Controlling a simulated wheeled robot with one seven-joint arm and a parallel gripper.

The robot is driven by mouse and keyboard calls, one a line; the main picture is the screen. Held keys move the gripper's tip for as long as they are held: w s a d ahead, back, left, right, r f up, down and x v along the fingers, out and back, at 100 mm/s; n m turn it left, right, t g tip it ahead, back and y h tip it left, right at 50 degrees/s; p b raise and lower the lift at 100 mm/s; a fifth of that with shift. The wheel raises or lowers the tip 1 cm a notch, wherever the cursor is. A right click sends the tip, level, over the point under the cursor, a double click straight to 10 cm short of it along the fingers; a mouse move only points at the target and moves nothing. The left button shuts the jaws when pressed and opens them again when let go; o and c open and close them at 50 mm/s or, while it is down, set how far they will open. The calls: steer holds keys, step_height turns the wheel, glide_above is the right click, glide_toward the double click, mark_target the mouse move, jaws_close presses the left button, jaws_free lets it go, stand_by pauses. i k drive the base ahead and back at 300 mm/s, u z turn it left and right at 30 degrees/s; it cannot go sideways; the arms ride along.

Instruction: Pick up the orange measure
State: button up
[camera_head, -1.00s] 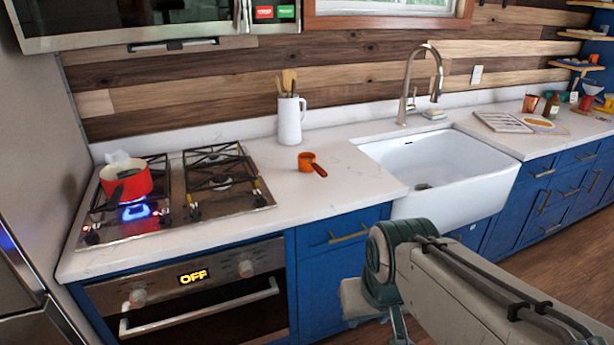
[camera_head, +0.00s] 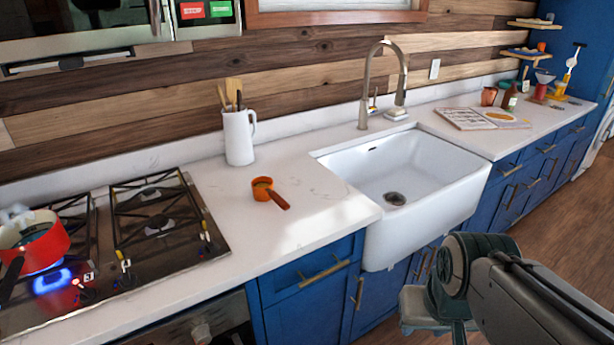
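The orange measure (camera_head: 264,189) is a small round cup with a brown-orange handle. It stands on the white counter (camera_head: 310,203) between the stove and the sink, its handle pointing toward the lower right of the picture. My arm shows at the lower right, in front of the blue cabinets and well apart from the measure. The gripper's fingers cannot be made out, and nothing is seen touching the measure.
A white pitcher (camera_head: 239,138) with wooden utensils stands behind the measure. A gas stove (camera_head: 168,225) with a red pot (camera_head: 38,246) over a blue flame is at left. A white sink (camera_head: 440,210) with a tall faucet (camera_head: 367,85) is at right. Counter around the measure is clear.

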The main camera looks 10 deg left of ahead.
mark_target(272, 199)
steer(key=u, duration=0.1)
steer(key=i, duration=1.15)
steer(key=u, duration=0.65)
